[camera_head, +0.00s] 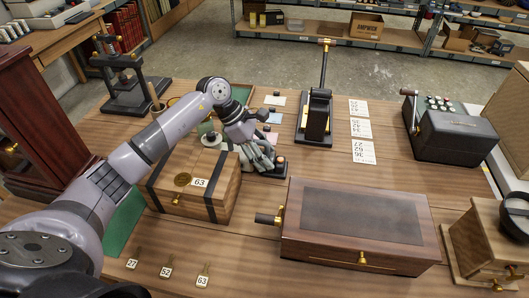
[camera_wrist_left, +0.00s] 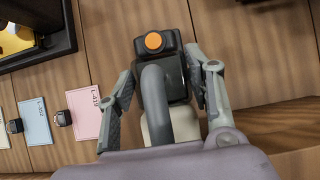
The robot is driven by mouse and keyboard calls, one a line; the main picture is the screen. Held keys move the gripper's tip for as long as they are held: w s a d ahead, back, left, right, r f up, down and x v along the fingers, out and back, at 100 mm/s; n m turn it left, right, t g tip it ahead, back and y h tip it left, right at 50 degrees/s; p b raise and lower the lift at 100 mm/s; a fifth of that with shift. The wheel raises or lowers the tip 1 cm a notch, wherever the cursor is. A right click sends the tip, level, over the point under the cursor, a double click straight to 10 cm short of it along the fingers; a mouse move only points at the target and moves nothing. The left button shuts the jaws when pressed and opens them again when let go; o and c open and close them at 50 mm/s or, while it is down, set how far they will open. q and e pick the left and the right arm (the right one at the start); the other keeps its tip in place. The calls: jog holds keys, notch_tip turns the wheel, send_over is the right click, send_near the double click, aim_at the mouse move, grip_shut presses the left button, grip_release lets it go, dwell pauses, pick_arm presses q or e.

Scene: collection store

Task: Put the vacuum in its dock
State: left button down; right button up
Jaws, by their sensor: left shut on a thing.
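In the head view the fingers hide most of the vacuum. My right gripper is not in view.
The banded box (camera_head: 193,187) stands close in front of the gripper. A dark-topped wooden case (camera_head: 352,219) is to the right, a black upright press (camera_head: 315,118) behind it. Small cards (camera_wrist_left: 87,113) with little objects lie beside the vacuum. Table around the number cards (camera_head: 361,128) is mostly clear.

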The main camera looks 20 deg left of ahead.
pick_arm(q)
jog(key=c, duration=1.2)
grip_release()
jog(key=shift+f, duration=0.1)
jog(key=shift+o, duration=0.7)
